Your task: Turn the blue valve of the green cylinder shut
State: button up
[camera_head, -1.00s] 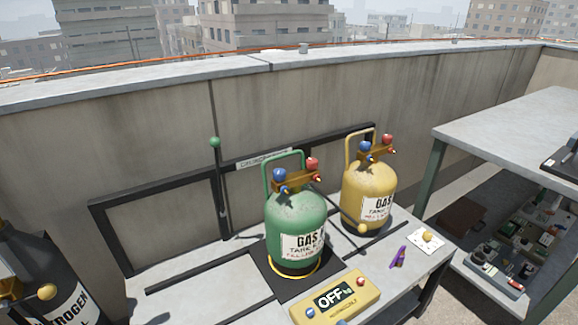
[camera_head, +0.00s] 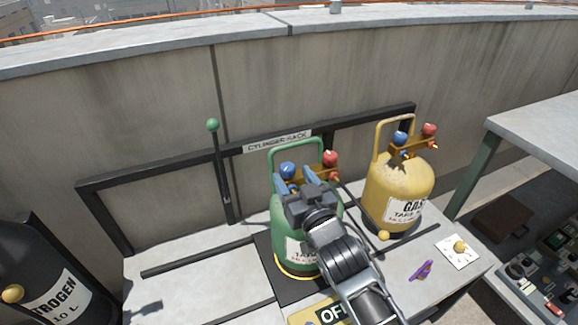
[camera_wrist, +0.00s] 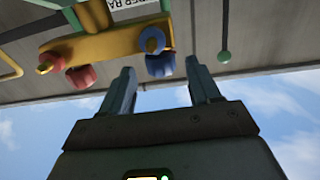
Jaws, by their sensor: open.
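The green cylinder (camera_head: 281,220) stands on a dark plate on the bench, partly hidden behind my arm. Its blue valve (camera_head: 288,170) is at the left of the brass manifold, with its red valve (camera_head: 330,159) at the right. My gripper (camera_head: 296,181) is open in front of the blue valve. In the wrist view, which is upside down, the blue valve (camera_wrist: 160,65) shows beyond and between the two spread fingertips (camera_wrist: 161,78). The fingers are not closed on it, and I cannot tell whether they touch it. The red valve (camera_wrist: 81,76) is to the left there.
A yellow cylinder (camera_head: 397,190) with its own blue and red valves stands close to the right. A black rack (camera_head: 160,170) with an upright green-tipped lever (camera_head: 212,125) is behind. A nitrogen cylinder (camera_head: 35,260) is at left. A purple item (camera_head: 421,270) lies at right.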

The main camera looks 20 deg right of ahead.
aim_at(290, 175)
jog(key=shift+w, duration=2.05)
jog(key=c, duration=1)
